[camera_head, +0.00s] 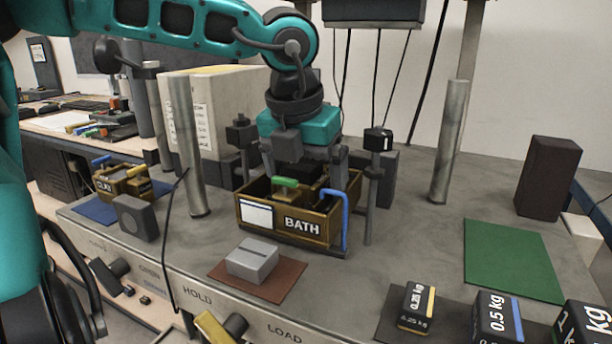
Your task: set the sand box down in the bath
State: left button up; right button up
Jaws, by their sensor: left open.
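The bath (312,228) is an open brown tray with a "BATH" label, a white card on its front and a blue bent rod at its right front corner. A small brown box with a green handle (285,182) sits inside it; no label on it can be read, so I cannot confirm it is the sand box. My left gripper (302,172) points down over the bath, open, its fingers apart near this box. Whether they touch it I cannot tell. Two more handled boxes (125,188), one reading "CLAY", stand on a blue mat at the left.
A grey block (252,260) lies on a brown mat in front of the bath. Metal posts (188,150) and a black-topped stand (377,142) rise close around it. Black weights (417,305) stand front right. The green mat (510,258) is empty.

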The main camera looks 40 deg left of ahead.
pick_arm(q)
jog(key=shift+s+a+f, duration=0.15)
jog(key=shift+s+f, duration=0.05)
jog(key=shift+f, duration=0.2)
jog(key=shift+s+f, duration=0.1)
jog(key=shift+r, duration=0.5)
jog(key=p+v, duration=0.3)
jog(key=v, duration=0.9)
jog(key=shift+r, duration=0.45)
